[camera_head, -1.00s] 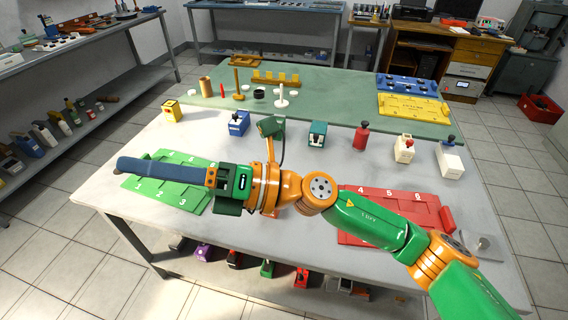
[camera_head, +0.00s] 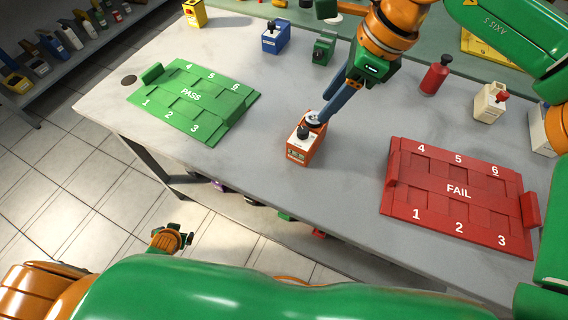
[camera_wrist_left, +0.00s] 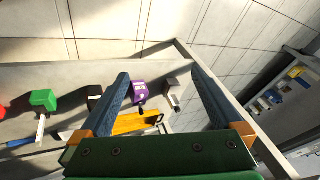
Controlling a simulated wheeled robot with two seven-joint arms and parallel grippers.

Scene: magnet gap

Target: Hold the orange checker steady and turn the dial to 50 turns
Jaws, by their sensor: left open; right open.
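The orange checker (camera_head: 299,151) stands upright near the front edge of the grey table. It has a black knob on its pale top and a small display on its front, too small to read. My right gripper (camera_head: 318,117) reaches down from above with its blue fingers at the back of the checker's top. It is open, seen nearly edge-on, and I cannot tell whether it touches. My left gripper shows in the left wrist view (camera_wrist_left: 158,76), open and empty, facing the floor and the lower shelf. In the head view its fingers are not clear.
A green PASS tray (camera_head: 190,94) lies left and a red FAIL tray (camera_head: 458,191) right. Blue (camera_head: 275,37), green (camera_head: 323,50), red (camera_head: 436,75) and cream (camera_head: 489,101) checkers stand behind. A purple box (camera_wrist_left: 139,92) is below. Bare table surrounds the orange checker.

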